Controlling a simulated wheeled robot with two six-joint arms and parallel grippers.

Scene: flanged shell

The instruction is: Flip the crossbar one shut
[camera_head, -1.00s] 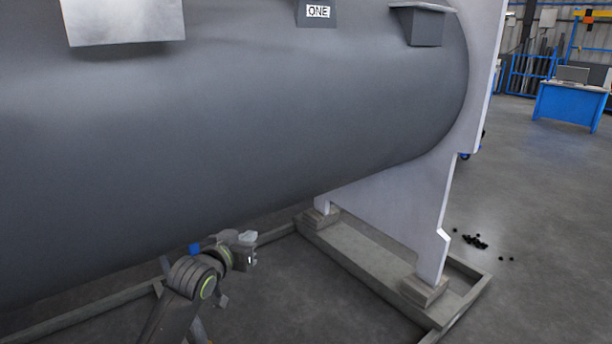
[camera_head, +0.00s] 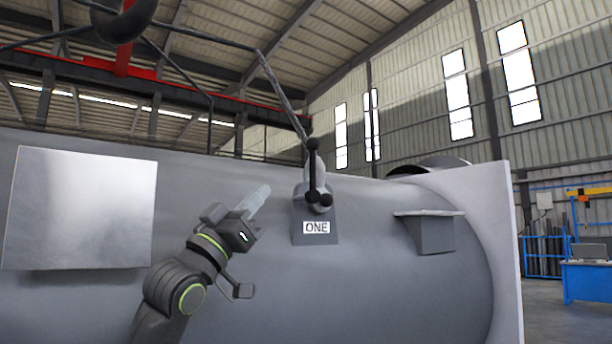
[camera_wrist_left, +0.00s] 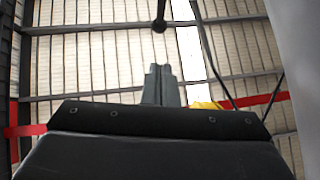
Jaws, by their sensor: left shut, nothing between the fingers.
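In the left wrist view the shut fingers (camera_wrist_left: 161,72) point at the roof. A black ball end (camera_wrist_left: 159,25) shows just beyond the tips; I cannot tell which part it belongs to. My right gripper is out of view.
A flat metal plate (camera_head: 82,208) is on the shell (camera_head: 330,290) to the left. A grey bracket (camera_head: 432,234) juts out to the right, near the pale end flange (camera_head: 488,220). A blue desk (camera_head: 590,280) stands far right.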

